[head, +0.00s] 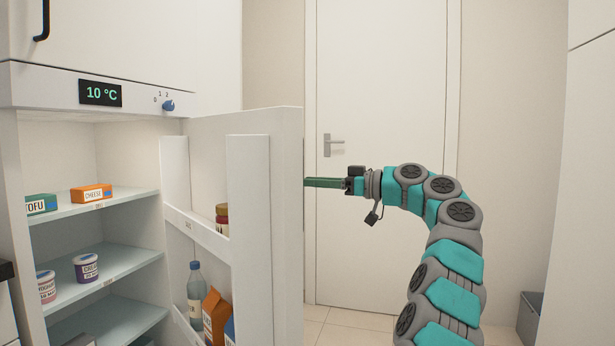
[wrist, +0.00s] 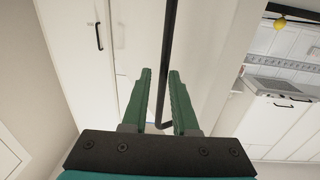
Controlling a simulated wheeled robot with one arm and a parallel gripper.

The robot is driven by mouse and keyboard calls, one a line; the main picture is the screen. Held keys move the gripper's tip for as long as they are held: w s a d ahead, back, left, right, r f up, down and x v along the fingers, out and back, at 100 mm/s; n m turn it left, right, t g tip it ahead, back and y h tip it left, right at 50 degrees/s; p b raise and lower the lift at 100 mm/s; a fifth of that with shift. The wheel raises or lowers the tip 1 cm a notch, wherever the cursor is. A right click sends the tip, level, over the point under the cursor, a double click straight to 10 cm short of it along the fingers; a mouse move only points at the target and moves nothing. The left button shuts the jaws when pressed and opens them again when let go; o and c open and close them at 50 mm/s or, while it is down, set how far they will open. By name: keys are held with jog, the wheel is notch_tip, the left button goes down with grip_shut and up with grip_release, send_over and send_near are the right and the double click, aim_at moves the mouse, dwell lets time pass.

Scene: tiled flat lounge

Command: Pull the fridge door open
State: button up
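The fridge door (head: 287,220) stands swung well open in the head view, its inner side with door racks facing me. The fridge interior (head: 125,215) shows beside it at the left. My gripper (head: 308,183) is at the door's outer side, just right of its edge. In the wrist view, my gripper (wrist: 160,72) has its two green fingers apart, with the long black door handle (wrist: 168,45) running between them. Gaps show beside the bar, so the fingers do not look clamped on it. The handle is mostly hidden behind the door in the head view.
Shelves (head: 85,265) hold tofu, cheese and tubs; the door racks hold a bottle (head: 195,290), an orange carton (head: 215,315) and a jar. A closed white room door (head: 385,90) is behind my arm. A grey bin (head: 530,318) stands at the right. Some tiled floor is clear.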

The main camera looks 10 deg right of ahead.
jog(key=shift+d, duration=0.35)
jog(key=shift+c, duration=0.3)
